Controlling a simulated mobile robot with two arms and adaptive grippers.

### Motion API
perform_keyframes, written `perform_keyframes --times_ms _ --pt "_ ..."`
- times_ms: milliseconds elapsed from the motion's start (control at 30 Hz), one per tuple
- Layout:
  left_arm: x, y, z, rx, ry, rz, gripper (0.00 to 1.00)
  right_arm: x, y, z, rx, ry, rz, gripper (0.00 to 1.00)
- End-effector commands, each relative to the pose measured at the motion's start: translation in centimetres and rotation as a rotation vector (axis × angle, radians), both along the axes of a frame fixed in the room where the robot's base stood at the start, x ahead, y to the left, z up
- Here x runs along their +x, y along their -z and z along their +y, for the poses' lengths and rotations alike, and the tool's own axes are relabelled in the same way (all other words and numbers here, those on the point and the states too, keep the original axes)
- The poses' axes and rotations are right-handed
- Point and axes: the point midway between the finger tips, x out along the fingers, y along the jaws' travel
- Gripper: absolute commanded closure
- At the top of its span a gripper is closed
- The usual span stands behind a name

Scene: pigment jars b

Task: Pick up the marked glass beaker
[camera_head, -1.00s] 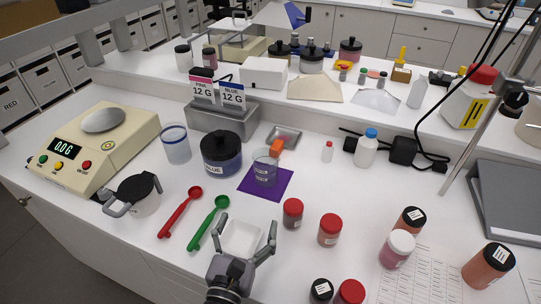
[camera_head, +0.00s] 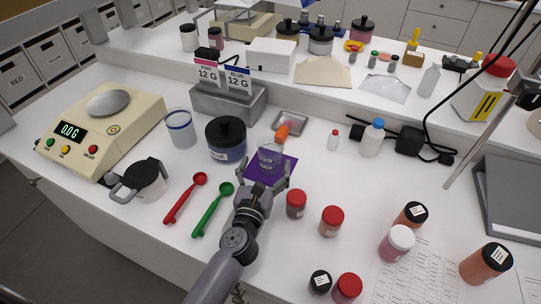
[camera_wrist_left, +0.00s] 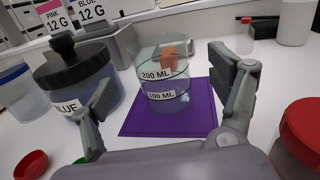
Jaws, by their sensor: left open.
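The marked glass beaker (camera_head: 270,158) stands upright on a purple mat (camera_head: 287,169). In the left wrist view the beaker (camera_wrist_left: 162,82) shows 200 ML and 100 ML bands and stands on the purple mat (camera_wrist_left: 190,122). My left gripper (camera_head: 266,181) is open, right in front of the beaker, with a finger to each side in the picture. In the wrist view its fingers (camera_wrist_left: 165,105) frame the beaker and neither touches it visibly. My right gripper is not in view.
The blue-labelled jar (camera_head: 226,139) stands close left of the beaker. Red-capped jars (camera_head: 296,204) stand at the right. A red scoop (camera_head: 184,198) and a green scoop (camera_head: 212,210) lie at the left. A metal tray (camera_head: 291,121) with an orange item is behind.

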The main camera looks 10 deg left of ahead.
Motion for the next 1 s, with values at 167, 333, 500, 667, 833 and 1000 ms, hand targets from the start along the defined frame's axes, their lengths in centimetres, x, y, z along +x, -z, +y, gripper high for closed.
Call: perform_keyframes --times_ms 167,333,500,667,833,1000 --pt "2.3 -0.2 0.0 0.001 0.000 -0.002 0.18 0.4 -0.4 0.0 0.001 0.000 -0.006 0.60" --pt "4.9 -0.1 -0.1 0.001 0.000 -0.002 0.18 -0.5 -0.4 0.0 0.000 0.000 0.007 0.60" --pt "5.8 0.0 -0.1 0.000 0.000 0.000 0.18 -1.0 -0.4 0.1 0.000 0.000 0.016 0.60" --pt "5.7 0.0 -0.1 0.000 0.000 0.000 0.18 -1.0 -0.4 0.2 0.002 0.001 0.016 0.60" --pt "5.7 0.0 -0.1 0.000 0.000 0.000 0.28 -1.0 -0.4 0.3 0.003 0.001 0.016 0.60" --pt "5.7 0.0 -0.1 0.000 0.000 0.000 0.39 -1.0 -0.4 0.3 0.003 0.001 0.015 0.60"
